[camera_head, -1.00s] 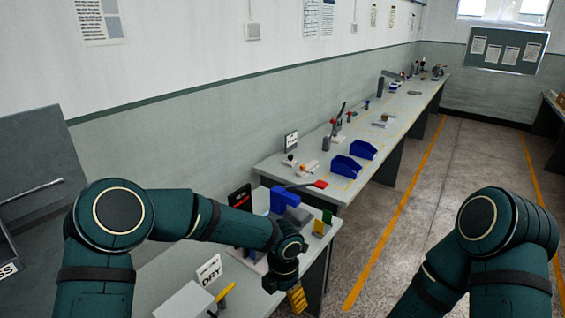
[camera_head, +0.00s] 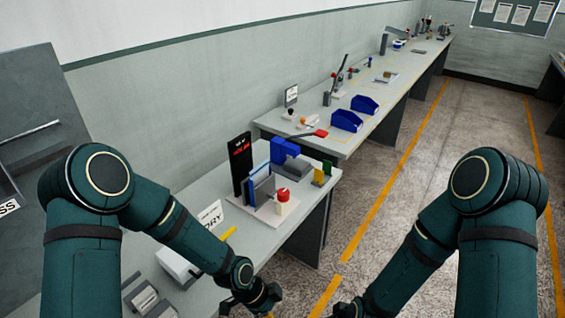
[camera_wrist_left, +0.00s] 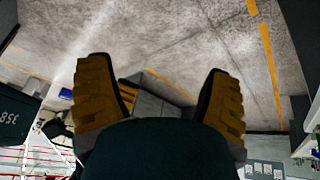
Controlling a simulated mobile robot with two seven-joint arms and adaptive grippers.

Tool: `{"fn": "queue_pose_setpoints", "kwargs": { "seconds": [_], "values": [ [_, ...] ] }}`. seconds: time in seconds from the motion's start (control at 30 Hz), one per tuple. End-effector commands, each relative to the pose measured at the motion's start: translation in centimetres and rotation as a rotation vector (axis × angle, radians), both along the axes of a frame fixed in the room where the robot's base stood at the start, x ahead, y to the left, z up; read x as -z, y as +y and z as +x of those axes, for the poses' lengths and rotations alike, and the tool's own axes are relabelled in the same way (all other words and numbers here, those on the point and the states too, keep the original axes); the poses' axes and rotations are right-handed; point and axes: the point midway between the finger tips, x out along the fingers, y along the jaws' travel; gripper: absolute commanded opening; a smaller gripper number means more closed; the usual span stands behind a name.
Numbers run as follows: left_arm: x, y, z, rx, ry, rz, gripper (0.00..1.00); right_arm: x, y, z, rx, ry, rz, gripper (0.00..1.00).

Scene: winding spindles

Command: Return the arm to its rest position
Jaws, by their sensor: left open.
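My left gripper (camera_head: 258,302) is low at the bottom edge of the head view, beyond the table's front edge, and partly cut off. In the left wrist view its two yellow-padded fingers (camera_wrist_left: 157,72) stand wide apart with nothing between them but a view of the floor. My left arm (camera_head: 190,235) reaches down and forward, bent at the elbow. My right arm (camera_head: 415,255) hangs down at the right. Only a dark part of its end (camera_head: 345,308) shows at the bottom edge, so its jaws cannot be judged.
Blue bins (camera_head: 346,121) stand on the farther bench. The floor (camera_head: 420,190) at the right is open.

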Motion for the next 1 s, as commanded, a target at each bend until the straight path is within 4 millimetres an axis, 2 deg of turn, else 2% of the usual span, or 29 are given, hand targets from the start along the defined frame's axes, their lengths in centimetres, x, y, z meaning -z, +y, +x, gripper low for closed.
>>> {"fn": "queue_pose_setpoints", "kwargs": {
  "seconds": [0.03, 0.3, 0.4, 0.5, 0.7, 1.0],
  "values": [
    [1.0, 0.6, -0.6, -0.148, 0.053, 0.002, 0.8, 0.6, 0.0, 0.0, 0.0, 0.001, -0.001, 0.47],
    [4.6, 4.7, -3.0, -1.008, 0.326, 0.013, 0.8, 2.5, 0.1, -0.1, -0.002, 0.005, -0.002, 0.47],
    [5.4, 6.2, -3.7, -1.26, 0.392, 0.012, 0.8, 2.9, 0.1, -0.2, -0.004, 0.006, -0.003, 0.47],
    [6.0, 7.3, -4.2, -1.437, 0.433, 0.007, 0.8, 3.2, 0.2, -0.2, -0.004, 0.006, -0.003, 0.47],
    [6.3, 8.2, -4.6, -1.574, 0.461, 0.001, 0.8, 3.3, 0.2, -0.2, -0.005, 0.006, -0.003, 0.47],
    [6.2, 8.2, -4.6, -1.571, 0.462, 0.001, 0.8, 3.3, 0.2, -0.2, -0.005, 0.006, -0.003, 0.47]
  ]
}}
